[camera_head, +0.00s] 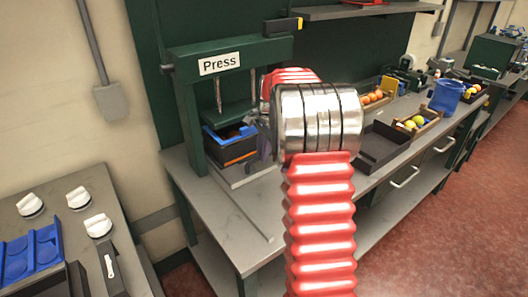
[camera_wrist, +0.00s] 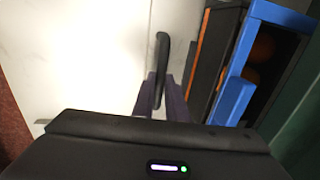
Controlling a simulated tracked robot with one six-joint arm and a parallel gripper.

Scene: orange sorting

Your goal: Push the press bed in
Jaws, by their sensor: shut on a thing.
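The dark green press (camera_head: 187,115), labelled "Press", stands at the left end of the grey workbench. Its pale bed (camera_head: 238,180) lies low between the posts and also shows in the wrist view (camera_wrist: 100,60). A black and blue crate (camera_head: 232,152) rests on the bed beneath the press plate; the wrist view shows its blue rim (camera_wrist: 236,85) with orange round things inside. My gripper (camera_head: 263,140) is at the crate's right side, partly hidden by my arm. In the wrist view its purplish fingers (camera_wrist: 161,98) are shut on a dark upright handle (camera_wrist: 163,60).
An empty dark tray (camera_head: 372,150) is to the right on the bench, with a crate of yellow and green fruit (camera_head: 418,121), a crate of oranges (camera_head: 377,97) and a blue bucket (camera_head: 446,96) beyond. A side table with white knobs (camera_head: 98,224) is at the left.

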